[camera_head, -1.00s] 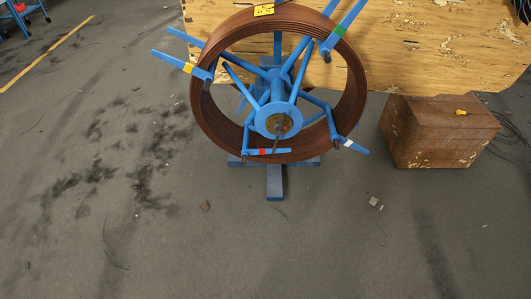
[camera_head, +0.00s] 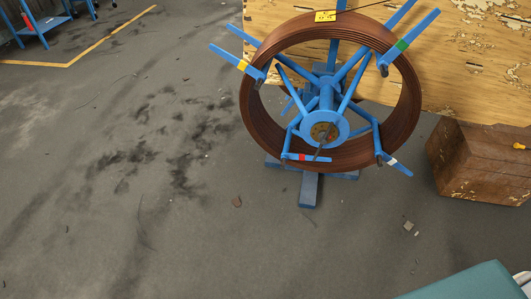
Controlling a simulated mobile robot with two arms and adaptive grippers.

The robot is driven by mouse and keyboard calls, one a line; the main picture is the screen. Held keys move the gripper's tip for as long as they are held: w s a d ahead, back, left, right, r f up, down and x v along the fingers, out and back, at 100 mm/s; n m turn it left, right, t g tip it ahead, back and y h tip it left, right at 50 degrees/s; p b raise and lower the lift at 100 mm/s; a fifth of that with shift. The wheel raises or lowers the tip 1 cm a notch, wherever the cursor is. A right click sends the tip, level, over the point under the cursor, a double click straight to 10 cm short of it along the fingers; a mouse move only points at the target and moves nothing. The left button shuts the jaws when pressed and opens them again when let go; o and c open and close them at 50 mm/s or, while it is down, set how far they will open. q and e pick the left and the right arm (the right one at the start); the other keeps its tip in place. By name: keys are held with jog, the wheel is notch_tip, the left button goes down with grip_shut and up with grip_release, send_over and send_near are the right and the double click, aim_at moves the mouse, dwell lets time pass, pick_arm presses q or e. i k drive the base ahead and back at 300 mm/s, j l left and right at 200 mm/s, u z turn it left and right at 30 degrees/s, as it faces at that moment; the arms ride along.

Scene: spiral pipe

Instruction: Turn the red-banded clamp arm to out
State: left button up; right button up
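The red-banded clamp arm (camera_head: 302,157) is a short blue bar at the lower left of the blue reel (camera_head: 325,126). It lies nearly level, along the lower inner edge of the brown pipe coil (camera_head: 254,122). The yellow-banded arm (camera_head: 240,65), green-banded arm (camera_head: 408,39) and white-banded arm (camera_head: 397,166) each reach outward across the front of the coil. Neither of my grippers is in view.
The reel stands on a blue cross-shaped foot (camera_head: 309,190). A worn wooden surface (camera_head: 460,60) is behind it, and a brown wooden box (camera_head: 478,165) stands at right. A teal surface (camera_head: 470,284) of unclear origin enters at bottom right. The floor in front and left is mostly clear.

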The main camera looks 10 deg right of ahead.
aim_at(300, 157)
jog(key=i+l+u, duration=0.1)
jog(key=l+u, duration=1.1)
jog(key=l, duration=0.15)
jog(key=k+j, duration=0.05)
